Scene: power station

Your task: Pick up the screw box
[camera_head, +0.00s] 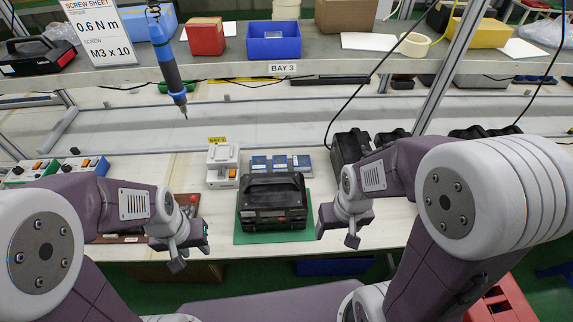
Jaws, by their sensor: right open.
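A black case with a handle (272,197) sits upright on a green mat (246,238) in the middle of the workbench. No readable label marks it as the screw box, so I cannot tell for certain which thing is the screw box. My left gripper (190,254) is to the left of the case, near the bench's front edge, apart from it. Its finger gap is not clear. My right gripper (338,236) is to the right of the case, open and empty, apart from it.
A white device (222,166) and blue-labelled boxes (280,164) stand behind the case. Black cases (350,150) stand to the right. A blue screwdriver (171,75) hangs above. The shelf holds a blue bin (273,40) and a red box (206,36). A red crate (503,303) is at lower right.

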